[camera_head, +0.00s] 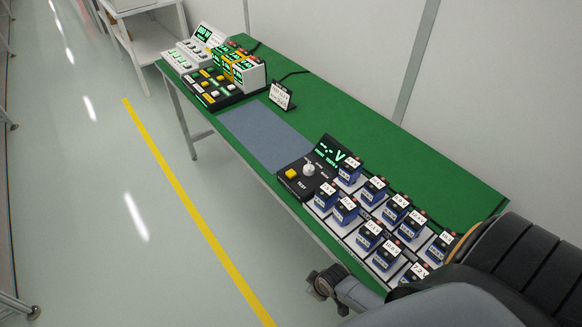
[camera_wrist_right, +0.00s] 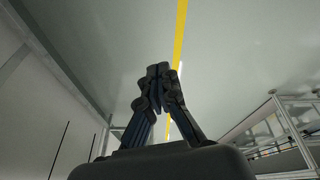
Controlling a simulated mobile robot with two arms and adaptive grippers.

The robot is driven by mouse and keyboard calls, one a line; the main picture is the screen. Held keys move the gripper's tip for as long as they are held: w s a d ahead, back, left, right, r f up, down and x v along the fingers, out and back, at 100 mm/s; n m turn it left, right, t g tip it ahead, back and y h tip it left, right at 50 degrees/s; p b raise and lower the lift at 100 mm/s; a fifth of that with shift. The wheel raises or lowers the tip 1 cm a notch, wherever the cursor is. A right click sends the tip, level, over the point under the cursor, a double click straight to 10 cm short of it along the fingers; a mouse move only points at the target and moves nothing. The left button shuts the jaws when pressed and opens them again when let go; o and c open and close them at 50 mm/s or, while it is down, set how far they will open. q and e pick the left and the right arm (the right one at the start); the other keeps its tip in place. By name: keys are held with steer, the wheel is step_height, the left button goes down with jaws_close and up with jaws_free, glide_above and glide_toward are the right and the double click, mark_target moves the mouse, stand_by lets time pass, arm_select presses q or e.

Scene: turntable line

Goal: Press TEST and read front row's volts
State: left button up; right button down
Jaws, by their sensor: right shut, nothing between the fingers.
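The tester (camera_head: 289,186) is a black box on the green table. The yellow button (camera_head: 291,173) lies beside its TEST lettering, and a grey knob (camera_head: 308,169) is right of it. Its raised display (camera_head: 331,152) shows green dashes and a V; the smaller green text is unreadable. Blue batteries with white labels stand in rows beside it; the front-edge row includes this battery (camera_head: 323,200), and another stands farther back (camera_head: 372,193). Label figures are too small to read surely. In the right wrist view, my right gripper (camera_wrist_right: 158,70) is shut and empty over the floor. My left gripper is not identifiable.
My dark arm links cover the lower right and the table's near end. A blue-grey mat (camera_head: 262,131) lies left of the tester. A small sign (camera_head: 281,94) and a control panel (camera_head: 213,88) with lit displays stand farther left. The floor has a yellow line (camera_head: 190,204).

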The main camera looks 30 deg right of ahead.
steer(key=w+r+n+t+y+p, duration=0.1)
steer(key=w+r+n+p, duration=0.1)
steer(key=w+r, duration=0.75)
steer(key=w+r+n+t+y+p, duration=0.15)
steer(key=w+r, duration=0.25)
steer(key=r, duration=1.1)
step_height(320, 180, up, 12)
steer(key=f+n+t, duration=0.1)
steer(key=n+t, duration=0.2)
steer(key=n, duration=0.2)
glide_above(293, 174)
steer(key=shift+r+m, duration=0.2)
steer(key=shift+m, duration=0.05)
steer(key=shift+f, duration=0.1)
step_height(293, 174, down, 8)
steer(key=b, duration=0.6)
steer(key=shift+r, duration=0.2)
steer(key=shift+f+b, duration=0.5)
steer(key=shift+f, duration=0.05)
steer(key=shift+f, duration=0.15)
steer(key=shift+f+b, duration=0.25)
steer(key=shift+b, duration=0.05)
